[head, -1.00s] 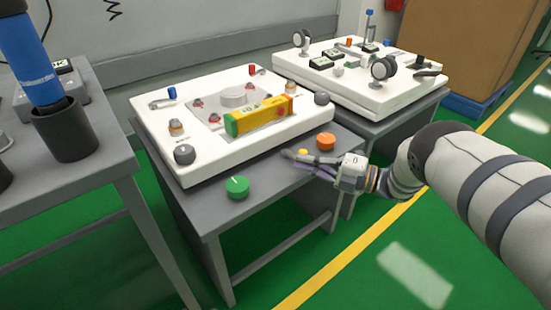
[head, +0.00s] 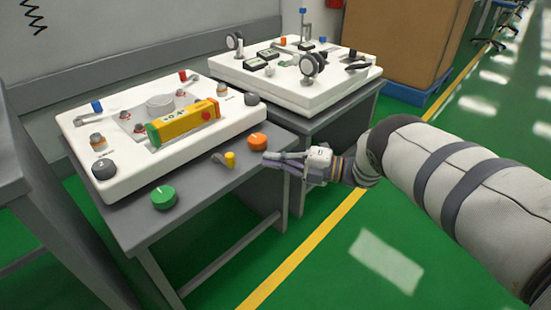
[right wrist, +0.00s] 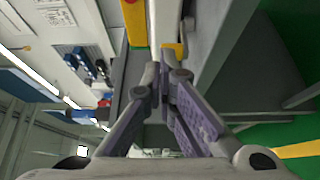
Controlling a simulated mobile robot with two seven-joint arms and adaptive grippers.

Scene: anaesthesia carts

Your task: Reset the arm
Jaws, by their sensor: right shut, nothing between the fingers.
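My right gripper (head: 270,159) is shut and empty, beside the front right edge of the grey table in the head view. Its closed fingers also show in the right wrist view (right wrist: 162,85). The fingertips point left, near an orange knob (head: 257,141) and a small yellow knob (head: 229,159). A green knob (head: 163,197) sits at the table's front left. My left gripper is out of view.
A second white panel (head: 300,98) with gauges stands on another grey table behind. A grey table edge (head: 18,185) is at the far left. A brown box (head: 405,45) stands at the back right. Green floor with a yellow line (head: 290,267) is free in front.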

